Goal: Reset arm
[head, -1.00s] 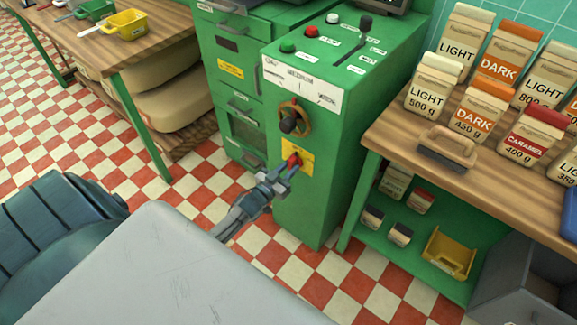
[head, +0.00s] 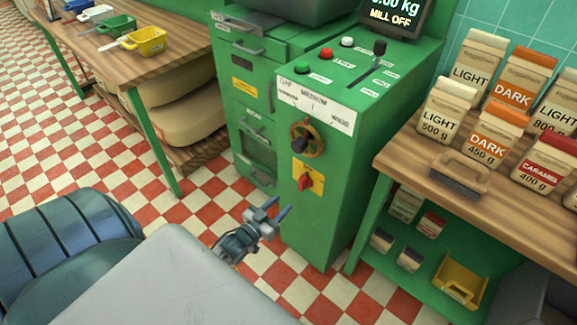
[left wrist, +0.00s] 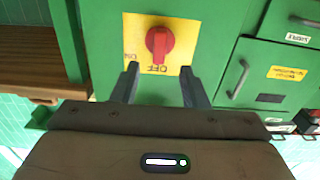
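My left gripper (head: 274,214) is open and empty, in front of the green machine (head: 322,222) and apart from it. In the left wrist view its two fingers (left wrist: 158,86) stand apart below a red rotary switch (left wrist: 160,43) on a yellow plate (left wrist: 188,32). The red switch also shows in the head view (head: 305,181), up and to the right of the fingertips. The plate has an OFF label, and the machine's screen (head: 393,17) reads MILL OFF. My right gripper is in neither view.
A handwheel (head: 306,140) sits above the switch. On the right, a wooden bench (head: 397,158) holds several coffee bags and a wood-handled tool (head: 459,177). On the left, a table (head: 178,60) carries coloured scoops. The checkered floor (head: 190,207) between is clear.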

